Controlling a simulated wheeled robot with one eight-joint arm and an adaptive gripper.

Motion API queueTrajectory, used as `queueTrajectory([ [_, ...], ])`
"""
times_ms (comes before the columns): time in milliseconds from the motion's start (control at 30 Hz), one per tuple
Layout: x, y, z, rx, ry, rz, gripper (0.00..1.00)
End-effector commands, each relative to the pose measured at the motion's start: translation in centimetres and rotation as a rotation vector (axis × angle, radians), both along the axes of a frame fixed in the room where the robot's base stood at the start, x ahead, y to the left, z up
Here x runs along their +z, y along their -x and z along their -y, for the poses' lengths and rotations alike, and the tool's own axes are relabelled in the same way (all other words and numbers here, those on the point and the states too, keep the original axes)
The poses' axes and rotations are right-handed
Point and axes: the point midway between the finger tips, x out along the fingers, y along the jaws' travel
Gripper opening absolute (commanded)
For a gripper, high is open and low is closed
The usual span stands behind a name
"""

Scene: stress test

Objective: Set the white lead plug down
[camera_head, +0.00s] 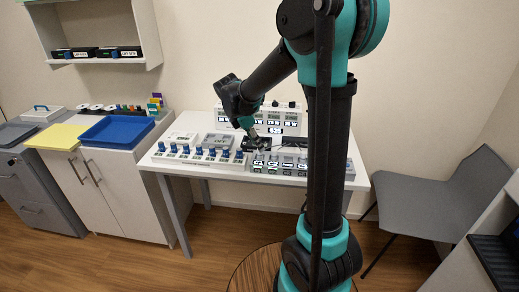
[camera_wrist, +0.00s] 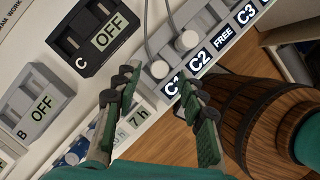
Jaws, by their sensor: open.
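Two round white plugs with grey leads show in the wrist view: one white plug (camera_wrist: 160,69) sits by the C1 label, the other white plug (camera_wrist: 187,40) by the C2 label. Both sit on a pale grey strip (camera_wrist: 212,22); which one is the task's cannot be told. My gripper (camera_wrist: 160,78) is open, its fingers on either side of the C1 plug's place in the picture. Whether they touch it cannot be seen. In the head view my gripper (camera_head: 252,135) is over the white table (camera_head: 190,183); the plugs are too small to make out there.
A black box marked C, OFF (camera_wrist: 92,42) and a grey box marked B, OFF (camera_wrist: 38,104) lie left of the strip. The slot marked FREE (camera_wrist: 223,38) is beyond C2. A row of blue-topped items (camera_head: 198,152) stands on the table. A grey chair (camera_head: 440,195) is at right.

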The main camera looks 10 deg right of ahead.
Motion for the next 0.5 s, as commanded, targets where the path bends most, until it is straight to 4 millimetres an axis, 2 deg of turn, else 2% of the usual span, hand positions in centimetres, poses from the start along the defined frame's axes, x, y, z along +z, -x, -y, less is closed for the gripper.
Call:
queueTrajectory([
  [200,4.2,0.5,-1.7,0.002,0.000,0.000,0.41],
  [400,6.5,0.7,-2.6,0.000,0.000,0.001,0.41],
  [500,6.9,0.9,-2.7,-0.008,-0.003,0.005,0.41],
])
